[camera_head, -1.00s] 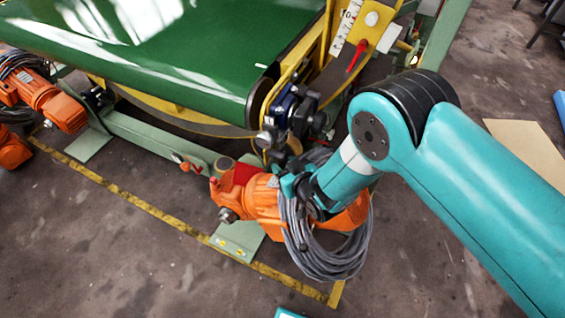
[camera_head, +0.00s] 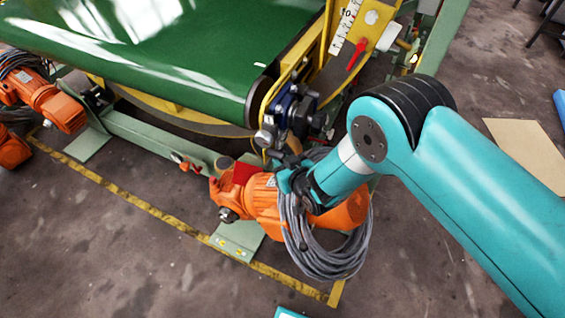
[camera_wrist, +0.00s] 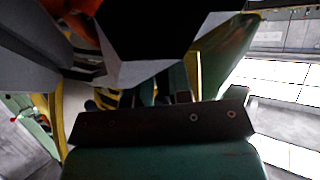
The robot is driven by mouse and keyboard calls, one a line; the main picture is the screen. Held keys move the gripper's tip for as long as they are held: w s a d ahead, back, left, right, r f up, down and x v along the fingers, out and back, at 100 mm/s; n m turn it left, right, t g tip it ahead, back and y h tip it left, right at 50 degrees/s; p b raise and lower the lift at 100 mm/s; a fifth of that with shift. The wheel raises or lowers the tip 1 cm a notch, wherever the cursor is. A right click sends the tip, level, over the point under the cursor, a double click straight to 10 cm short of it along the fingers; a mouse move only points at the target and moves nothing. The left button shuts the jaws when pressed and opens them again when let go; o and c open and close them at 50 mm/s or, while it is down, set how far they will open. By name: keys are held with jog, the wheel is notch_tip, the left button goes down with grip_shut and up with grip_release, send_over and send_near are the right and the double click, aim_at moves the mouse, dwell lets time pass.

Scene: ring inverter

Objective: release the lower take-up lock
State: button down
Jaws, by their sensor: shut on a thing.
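My gripper (camera_head: 288,180) is low beside the green conveyor belt's (camera_head: 170,50) near end, above the orange motor (camera_head: 262,200) and its coil of grey cable (camera_head: 325,250). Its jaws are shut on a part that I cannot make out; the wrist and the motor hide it. I cannot clearly pick out the lower take-up lock. A red lever (camera_head: 356,54) sits higher up on the yellow plate beside a white scale (camera_head: 344,27). In the wrist view a dark, blurred angular shape (camera_wrist: 150,35) fills the top.
A blue and black bearing block (camera_head: 292,108) sits just above my gripper at the belt's end. A green beam (camera_head: 150,138) with a small red handle (camera_head: 188,164) runs left. Another orange motor (camera_head: 50,100) stands at far left.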

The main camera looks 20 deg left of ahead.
jog(key=shift+s, duration=0.1)
jog(key=shift+s+a+r+m+g+b, duration=0.1)
jog(key=shift+s+r+m+g+b, duration=0.25)
jog(key=shift+m+g, duration=0.7)
jog(key=shift+s+a+r+m+g+b, duration=0.1)
jog(key=shift+s+r+m+g+b, duration=0.35)
jog(key=shift+g, duration=1.05)
jog(key=shift+s+r+m+g+b, duration=0.15)
jog(key=shift+m+g+b, duration=0.3)
jog(key=shift+m+g, duration=0.75)
jog(key=shift+s, duration=0.1)
jog(key=c, duration=1.1)
grip_release()
jog(key=shift+h, duration=0.3)
jog(key=shift+f, duration=0.1)
jog(key=shift+d, duration=0.15)
